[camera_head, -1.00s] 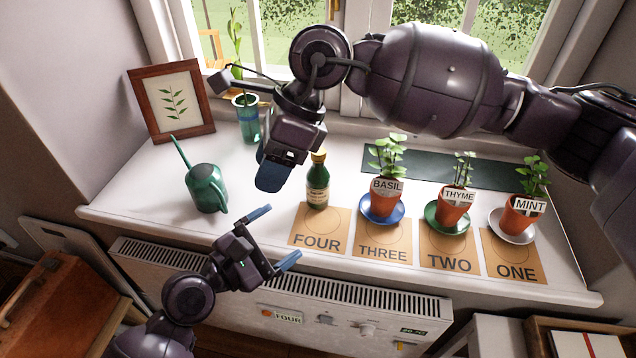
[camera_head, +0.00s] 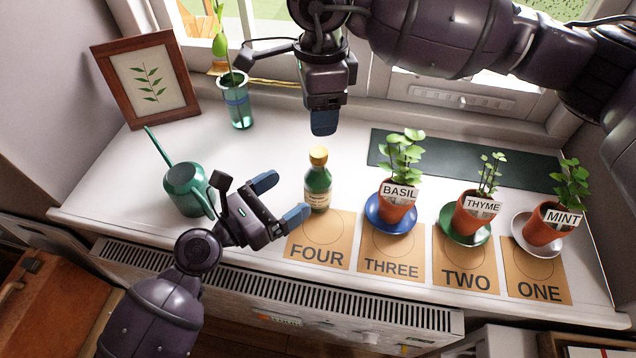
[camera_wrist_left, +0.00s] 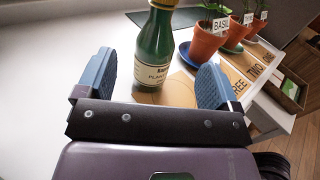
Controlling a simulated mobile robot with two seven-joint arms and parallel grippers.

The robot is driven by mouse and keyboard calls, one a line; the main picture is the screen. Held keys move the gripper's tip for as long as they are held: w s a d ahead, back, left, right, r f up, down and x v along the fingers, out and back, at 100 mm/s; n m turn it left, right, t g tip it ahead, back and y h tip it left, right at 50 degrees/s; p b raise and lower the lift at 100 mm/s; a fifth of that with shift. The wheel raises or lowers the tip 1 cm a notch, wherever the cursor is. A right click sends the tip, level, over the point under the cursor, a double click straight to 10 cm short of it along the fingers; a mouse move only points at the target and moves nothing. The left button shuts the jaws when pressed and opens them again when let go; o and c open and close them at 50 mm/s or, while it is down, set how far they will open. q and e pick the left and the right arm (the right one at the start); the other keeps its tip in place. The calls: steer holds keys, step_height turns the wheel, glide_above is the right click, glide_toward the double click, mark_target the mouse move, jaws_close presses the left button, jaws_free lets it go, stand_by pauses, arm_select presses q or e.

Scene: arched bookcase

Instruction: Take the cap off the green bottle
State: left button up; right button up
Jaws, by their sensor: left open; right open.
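The green bottle (camera_head: 318,188) stands upright on the white sill at the back edge of card FOUR, its yellow cap (camera_head: 318,155) on top. In the left wrist view the bottle (camera_wrist_left: 155,45) stands beyond and between my left fingers, its top cut off by the frame. My left gripper (camera_head: 283,197) is open and empty, just left of the bottle, with its fingers toward it. My right gripper (camera_head: 323,122) hangs above and behind the bottle, clear of the cap; its blue fingertip points down and no object shows in it.
A green watering can (camera_head: 187,188) stands left of my left gripper. A glass vase (camera_head: 237,104) and a framed picture (camera_head: 149,79) are behind it. Potted basil (camera_head: 397,197), thyme (camera_head: 473,213) and mint (camera_head: 545,222) stand on saucers to the right.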

mark_target(307, 195)
arm_select(q)
step_height(307, 195, down, 5)
steer(key=shift+r, duration=0.2)
steer(key=x, duration=0.7)
steer(key=shift+w+d, duration=0.2)
